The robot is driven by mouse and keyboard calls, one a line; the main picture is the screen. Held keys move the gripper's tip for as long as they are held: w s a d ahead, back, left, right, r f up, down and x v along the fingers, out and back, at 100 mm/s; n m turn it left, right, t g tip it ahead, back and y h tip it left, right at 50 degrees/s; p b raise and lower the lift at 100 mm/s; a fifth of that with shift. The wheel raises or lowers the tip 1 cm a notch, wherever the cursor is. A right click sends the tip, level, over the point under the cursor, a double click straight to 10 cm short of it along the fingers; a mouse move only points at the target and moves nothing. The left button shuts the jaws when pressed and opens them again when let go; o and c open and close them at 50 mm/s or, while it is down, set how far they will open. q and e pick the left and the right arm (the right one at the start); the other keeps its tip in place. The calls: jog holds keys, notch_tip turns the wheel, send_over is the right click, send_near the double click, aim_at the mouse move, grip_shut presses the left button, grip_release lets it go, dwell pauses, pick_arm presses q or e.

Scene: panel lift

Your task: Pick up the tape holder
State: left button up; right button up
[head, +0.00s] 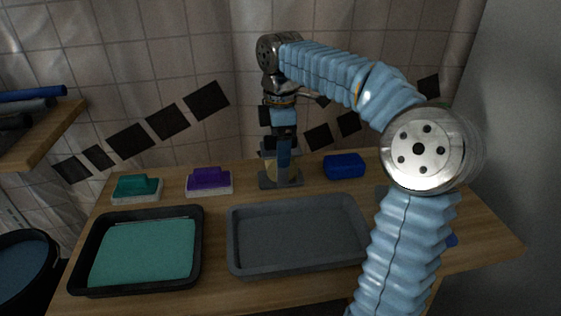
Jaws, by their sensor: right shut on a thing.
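The tape holder (267,182), a grey stand with a pale yellowish roll, is near the back middle of the wooden table in the head view. My right gripper (284,163) points down from above and is shut on the tape holder. The gripper and wrist hide much of the roll and the upper part of the holder. The holder looks upright and at table level; I cannot tell whether its base touches the table. My left gripper is not in view.
In front are a black tray (190,285) with teal contents and an empty grey tray (298,238). A teal-handled block (136,188), a purple-handled block (209,181) and a blue block (344,166) stand along the back. A tiled wall with dark squares is behind.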

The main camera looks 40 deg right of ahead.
jog(key=shift+c, duration=1.1)
jog(key=shift+r, duration=0.2)
notch_tip(320, 180, up, 2)
jog(key=shift+w+r+p, duration=0.1)
jog(key=shift+r+p, duration=0.1)
jog(key=shift+p, duration=0.2)
jog(key=s+a+r, duration=0.9)
jog(key=s+r, duration=0.1)
jog(key=shift+s+a+r, duration=0.1)
jog(key=shift+a, duration=0.3)
